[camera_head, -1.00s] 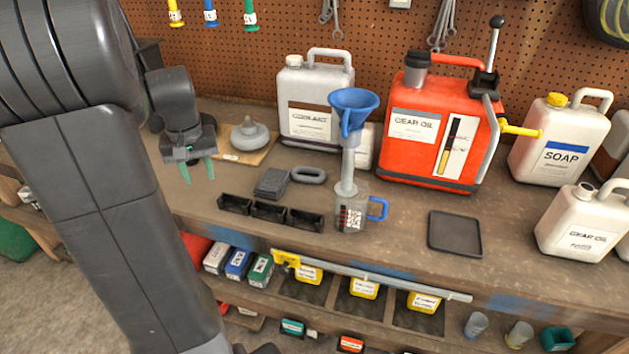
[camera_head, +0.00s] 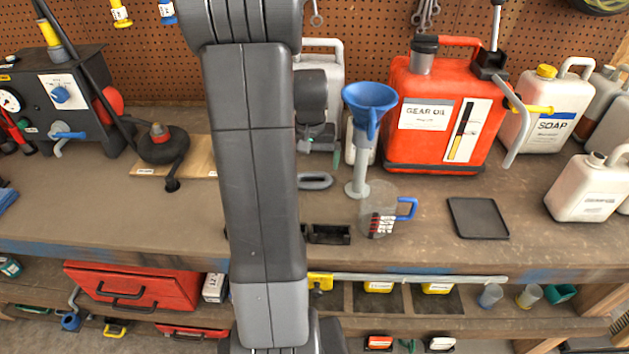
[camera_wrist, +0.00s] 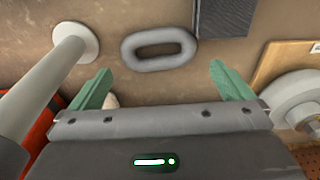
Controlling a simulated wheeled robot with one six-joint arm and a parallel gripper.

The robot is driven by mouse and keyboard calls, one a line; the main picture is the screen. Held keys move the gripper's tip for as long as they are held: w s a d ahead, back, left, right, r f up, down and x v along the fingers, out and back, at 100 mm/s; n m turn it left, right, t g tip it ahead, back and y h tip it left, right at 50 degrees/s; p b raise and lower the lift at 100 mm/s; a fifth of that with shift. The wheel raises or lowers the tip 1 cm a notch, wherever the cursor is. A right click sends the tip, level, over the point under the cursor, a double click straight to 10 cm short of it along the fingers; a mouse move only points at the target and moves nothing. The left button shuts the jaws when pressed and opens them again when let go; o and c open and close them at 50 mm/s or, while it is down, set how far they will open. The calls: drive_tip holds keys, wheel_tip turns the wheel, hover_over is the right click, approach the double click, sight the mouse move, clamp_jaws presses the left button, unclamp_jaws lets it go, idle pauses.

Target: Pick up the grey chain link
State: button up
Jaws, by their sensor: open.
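The grey chain link (camera_head: 328,182) is an oval ring lying flat on the bench, left of the blue funnel's stand. My arm partly covers its left side in the head view. In the wrist view the whole chain link (camera_wrist: 131,50) shows, long side across the picture. My gripper (camera_head: 322,157) is above and behind the link in the head view. In the wrist view my gripper (camera_wrist: 160,70) has its green fingers wide apart and empty, with the link lying between and beyond the tips, apparently untouched.
The blue funnel (camera_head: 369,97) on its grey stand (camera_wrist: 40,82) is close beside the link. A dark block (camera_wrist: 223,18) lies on its other side. A clear jug (camera_head: 378,212), black bins (camera_head: 330,234) and a red gear oil can (camera_head: 440,120) are nearby.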

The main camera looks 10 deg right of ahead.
sight(313, 175)
drive_tip(key=shift+w+d+f+p, duration=0.1)
drive_tip(key=shift+w+f+p, duration=0.05)
drive_tip(key=shift+f, duration=1.4)
drive_tip(key=shift+w+d+f+p, duration=0.1)
drive_tip(key=shift+w+f+p, duration=0.05)
drive_tip(key=shift+f, duration=1.4)
